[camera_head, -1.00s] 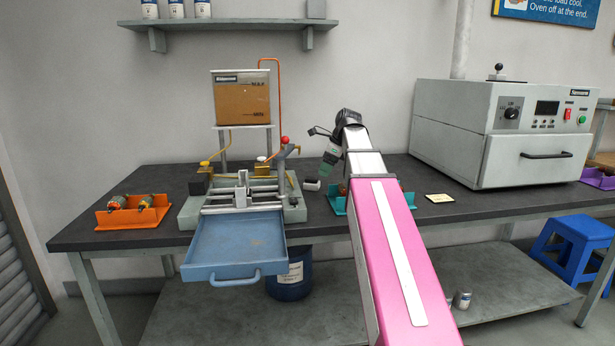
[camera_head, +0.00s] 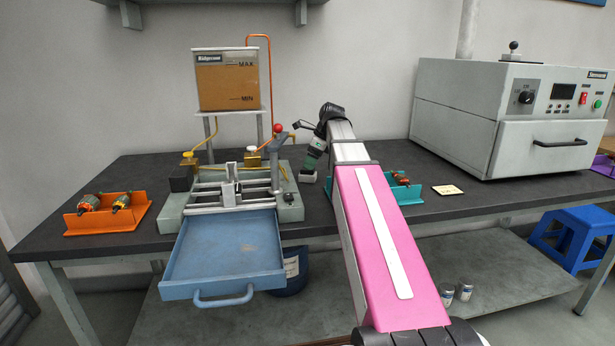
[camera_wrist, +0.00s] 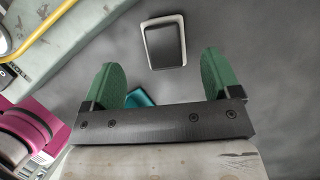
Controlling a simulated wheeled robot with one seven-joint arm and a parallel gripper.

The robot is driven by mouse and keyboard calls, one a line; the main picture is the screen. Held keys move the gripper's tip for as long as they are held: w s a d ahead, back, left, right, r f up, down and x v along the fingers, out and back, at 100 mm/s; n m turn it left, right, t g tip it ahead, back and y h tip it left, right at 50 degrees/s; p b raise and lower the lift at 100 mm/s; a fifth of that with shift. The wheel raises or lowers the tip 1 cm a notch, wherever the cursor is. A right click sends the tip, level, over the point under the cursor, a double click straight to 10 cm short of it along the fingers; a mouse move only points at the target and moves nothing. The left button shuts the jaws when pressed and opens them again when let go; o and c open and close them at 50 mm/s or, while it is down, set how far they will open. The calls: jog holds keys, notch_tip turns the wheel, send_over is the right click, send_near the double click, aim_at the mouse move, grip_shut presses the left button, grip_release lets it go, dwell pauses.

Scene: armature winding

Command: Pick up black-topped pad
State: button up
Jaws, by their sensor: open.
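The black-topped pad (camera_wrist: 164,44) has a dark rectangular top with a pale rim. In the wrist view it lies on the dark bench just beyond the fingertips, near the middle of the gap. My gripper (camera_wrist: 161,66) has two green fingers spread apart with nothing between them. In the head view the gripper (camera_head: 317,158) points down close above the pad (camera_head: 308,178), right of the winding fixture. From there I cannot tell whether they touch.
The grey fixture (camera_head: 172,218) with a blue tray (camera_head: 180,262) stands to the left. A teal holder (camera_head: 411,196) with parts is right of the pad, partly behind my arm. An orange holder (camera_head: 80,224) is far left, a grey oven (camera_head: 455,95) right.

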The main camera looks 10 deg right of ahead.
aim_at(307, 171)
jog(key=shift+d+x, duration=0.1)
jog(key=shift+x, duration=1.3)
jog(key=shift+d+x, duration=0.15)
jog(key=shift+x, duration=1.25)
jog(key=shift+w, duration=0.1)
jog(key=c, duration=1.1)
jog(key=shift+r, duration=0.1)
notch_tip(307, 171, up, 10)
jog(key=shift+f, duration=0.1)
jog(key=shift+o, duration=0.9)
